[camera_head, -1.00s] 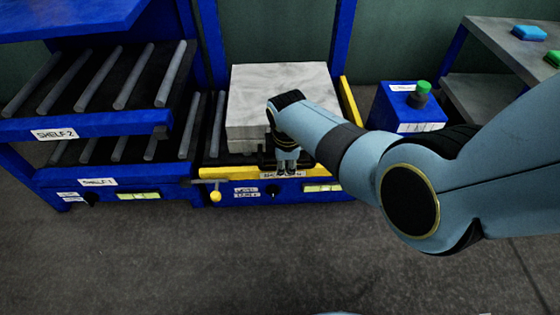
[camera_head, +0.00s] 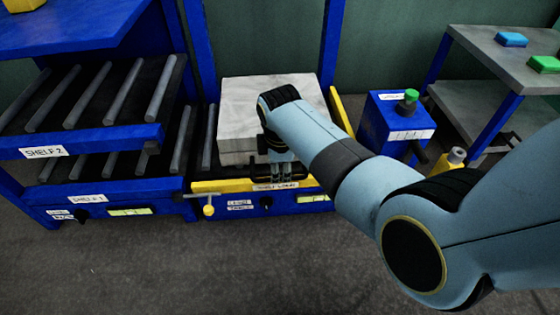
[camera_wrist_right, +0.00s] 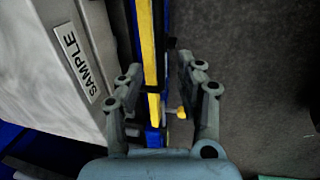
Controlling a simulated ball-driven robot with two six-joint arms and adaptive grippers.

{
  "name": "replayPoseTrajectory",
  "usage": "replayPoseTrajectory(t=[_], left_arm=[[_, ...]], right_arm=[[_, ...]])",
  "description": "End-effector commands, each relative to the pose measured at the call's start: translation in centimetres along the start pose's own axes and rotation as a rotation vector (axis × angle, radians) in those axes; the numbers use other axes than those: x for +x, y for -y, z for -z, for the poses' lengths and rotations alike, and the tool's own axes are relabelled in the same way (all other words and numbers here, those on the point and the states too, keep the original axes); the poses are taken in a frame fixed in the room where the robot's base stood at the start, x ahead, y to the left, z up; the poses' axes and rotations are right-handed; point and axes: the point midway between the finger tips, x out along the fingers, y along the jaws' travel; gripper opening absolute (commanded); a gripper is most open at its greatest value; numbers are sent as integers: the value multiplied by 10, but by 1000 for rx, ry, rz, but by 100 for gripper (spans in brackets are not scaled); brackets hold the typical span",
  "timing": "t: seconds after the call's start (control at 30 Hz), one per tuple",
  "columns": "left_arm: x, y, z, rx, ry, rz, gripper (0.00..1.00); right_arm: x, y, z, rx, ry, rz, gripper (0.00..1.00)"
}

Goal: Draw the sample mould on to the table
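The sample mould (camera_head: 236,105) is a pale grey block on the blue roller bay with yellow edges in the middle of the head view. In the right wrist view the mould (camera_wrist_right: 50,65) shows at the left with a SAMPLE plate. My right gripper (camera_head: 281,178) hangs down at the mould's front face, above the bay's yellow front edge (camera_head: 225,185). In the wrist view the gripper (camera_wrist_right: 158,72) has its fingers apart, with the yellow edge between them in the picture. Whether they touch anything is unclear. My left gripper is out of view.
Roller shelves marked SHELF 2 (camera_head: 95,142) and SHELF 1 (camera_head: 85,200) stand at the left. A lever with a yellow knob (camera_head: 208,210) sticks out at the bay's front left. A blue box with a green button (camera_head: 399,118) and a grey stand (camera_head: 485,50) are at the right.

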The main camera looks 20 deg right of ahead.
Motion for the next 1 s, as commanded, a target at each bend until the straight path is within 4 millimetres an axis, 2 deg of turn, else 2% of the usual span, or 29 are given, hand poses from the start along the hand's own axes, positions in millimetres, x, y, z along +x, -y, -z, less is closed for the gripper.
replayPoseTrajectory(t=[0.1, 0.27, 0.8, 0.87, 0.93, 1.0], left_arm=[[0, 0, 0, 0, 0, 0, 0], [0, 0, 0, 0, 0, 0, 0], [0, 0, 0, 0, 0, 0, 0], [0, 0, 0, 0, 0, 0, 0], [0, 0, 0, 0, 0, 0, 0], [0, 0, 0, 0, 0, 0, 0]], right_arm=[[-16, 0, 0, 2, -1, -1, 36], [-28, 0, -1, 0, 1, 1, 36], [-29, 2, -2, 6, 2, 1, 36], [-27, 9, -8, 33, 2, 0, 36], [-25, 24, -23, 106, 2, -10, 36], [-24, 50, -45, 225, -1, -24, 36]])
